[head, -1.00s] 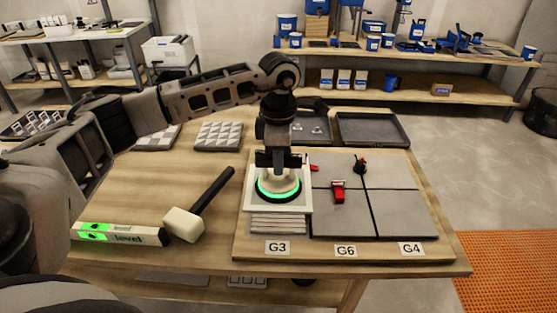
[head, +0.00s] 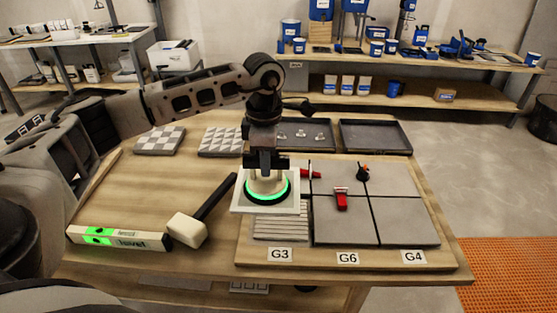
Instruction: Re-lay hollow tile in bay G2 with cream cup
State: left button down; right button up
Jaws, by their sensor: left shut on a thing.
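My left gripper (head: 267,161) is shut on the cream cup (head: 267,182), which has a lit green ring around its base. The cup sits on a pale square tile (head: 238,205). The tile hangs above the front-left bay of the board, overhanging that bay's left side. Ridged grey mortar (head: 283,230) shows below the tile's front edge, behind the label G3 (head: 281,254). The labels G6 (head: 347,258) and G4 (head: 413,256) stand to its right; I see no G2 label. The tile's underside is hidden. My right gripper is not in view.
Grey tiles fill the other visible bays, with a red clip (head: 341,198) and a red-and-black piece (head: 363,173) on the joints. A mallet (head: 188,229) and a level (head: 119,238) lie left. Trays (head: 376,137) and patterned tiles (head: 159,141) stand behind.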

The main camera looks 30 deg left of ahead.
pick_arm(q)
jog(key=s+a+b, duration=0.2)
jog(key=s+a, duration=0.5)
jog(key=a, duration=0.5)
jog(key=s+a+b, duration=0.3)
jog(key=s+a, duration=0.5)
jog(key=a, duration=0.4)
jog(key=s+a+b, duration=0.3)
jog(key=s+a, duration=0.4)
jog(key=a, duration=0.5)
jog(key=shift+s+a+f, duration=0.15)
dwell(0.7)
jog(key=w+d+p, duration=0.1)
jog(key=w+d, duration=0.6)
jog(key=d, duration=0.4)
jog(key=shift+d+r+p, duration=0.15)
jog(key=shift+r+p, duration=0.1)
jog(key=shift+p, duration=0.05)
